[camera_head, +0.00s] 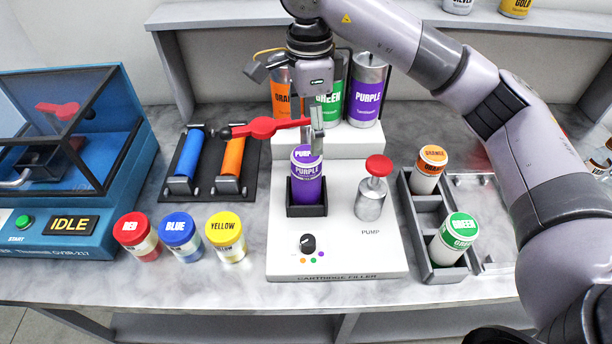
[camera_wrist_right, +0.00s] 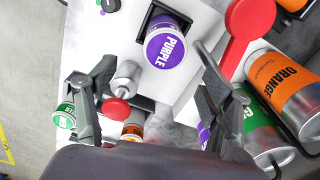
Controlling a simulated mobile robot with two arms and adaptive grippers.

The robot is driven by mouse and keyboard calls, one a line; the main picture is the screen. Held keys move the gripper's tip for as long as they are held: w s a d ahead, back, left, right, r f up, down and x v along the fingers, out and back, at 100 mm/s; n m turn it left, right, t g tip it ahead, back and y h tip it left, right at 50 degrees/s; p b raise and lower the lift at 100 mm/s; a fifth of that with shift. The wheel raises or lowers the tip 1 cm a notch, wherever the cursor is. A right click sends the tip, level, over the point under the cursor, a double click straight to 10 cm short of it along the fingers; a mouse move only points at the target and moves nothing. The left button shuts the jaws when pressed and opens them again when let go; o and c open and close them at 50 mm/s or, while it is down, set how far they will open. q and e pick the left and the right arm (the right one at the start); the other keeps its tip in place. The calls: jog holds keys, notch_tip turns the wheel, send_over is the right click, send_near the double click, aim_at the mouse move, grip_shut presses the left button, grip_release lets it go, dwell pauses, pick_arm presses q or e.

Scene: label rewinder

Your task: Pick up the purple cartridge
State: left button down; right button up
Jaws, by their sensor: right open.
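The purple cartridge (camera_head: 306,188) stands upright in the black holder of the white cartridge filler (camera_head: 345,262). Its round purple lid faces up in the right wrist view (camera_wrist_right: 167,48). My right gripper (camera_head: 316,138) is above and just behind the cartridge, and hides part of its top edge in the head view. In the right wrist view its two fingers (camera_wrist_right: 153,75) are spread wide with nothing between them, and the cartridge lies beyond the fingertips. My left gripper is not in view.
A red lever (camera_head: 265,127) reaches across close to my right gripper. The red-topped pump (camera_head: 372,190) stands right of the cartridge. Orange, green and purple canisters (camera_head: 367,92) stand behind. A grey rack (camera_head: 423,232) holds orange and green cartridges. Red, blue and yellow cartridges (camera_head: 226,240) stand left.

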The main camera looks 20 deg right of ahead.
aim_at(309, 156)
notch_tip(309, 156, down, 8)
jog(key=shift+r+p, duration=0.2)
jog(key=shift+p, duration=0.55)
jog(key=shift+w+f+p, duration=0.1)
jog(key=shift+f+p, duration=0.45)
jog(key=f, duration=0.1)
jog(key=f+p, duration=0.1)
jog(key=f, duration=0.1)
jog(key=shift+w+a+f+p, duration=0.1)
jog(key=shift+w+f+p, duration=0.15)
jog(key=shift+f+p, duration=0.15)
jog(key=shift+f, duration=0.3)
jog(key=shift+c, duration=0.3)
jog(key=c, duration=1.6)
jog(key=shift+c, duration=0.2)
jog(key=shift+w+r, duration=0.1)
jog(key=shift+r, duration=0.05)
